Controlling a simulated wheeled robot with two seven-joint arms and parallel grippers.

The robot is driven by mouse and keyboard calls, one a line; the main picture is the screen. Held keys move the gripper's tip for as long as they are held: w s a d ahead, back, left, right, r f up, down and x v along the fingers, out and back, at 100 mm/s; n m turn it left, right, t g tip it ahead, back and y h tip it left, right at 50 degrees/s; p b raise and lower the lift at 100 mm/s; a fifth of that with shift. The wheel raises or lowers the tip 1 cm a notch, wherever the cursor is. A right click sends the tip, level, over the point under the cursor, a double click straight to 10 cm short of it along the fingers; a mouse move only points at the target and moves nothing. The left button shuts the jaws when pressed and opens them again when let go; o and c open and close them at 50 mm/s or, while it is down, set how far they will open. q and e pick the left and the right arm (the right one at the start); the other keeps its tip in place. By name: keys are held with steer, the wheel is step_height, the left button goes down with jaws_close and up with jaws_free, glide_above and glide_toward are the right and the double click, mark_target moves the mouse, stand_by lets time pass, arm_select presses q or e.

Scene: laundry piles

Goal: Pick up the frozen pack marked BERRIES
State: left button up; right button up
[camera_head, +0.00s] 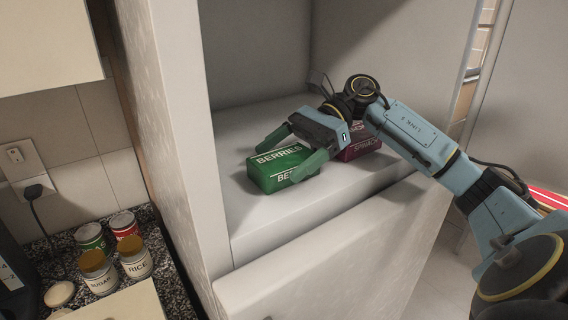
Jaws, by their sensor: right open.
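The green pack marked BERRIES (268,177) lies on the white shelf of an open compartment, toward its left front. My right gripper (292,152) is open, with its green fingers at the pack. One finger shows at the pack's back left and the other over its right end. I cannot tell whether the fingers touch it. A dark red pack (362,147), its lettering partly hidden, lies right behind my right gripper. My left gripper is not in view.
The compartment has a wall (172,120) on the left and a raised front edge (330,236). Several jars and cans, including one marked RICE (136,264), stand on the counter at lower left. The shelf left of the green pack is bare.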

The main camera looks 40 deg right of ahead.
steer(key=c, duration=1.1)
steer(key=shift+c, duration=0.8)
steer(key=shift+r, duration=0.15)
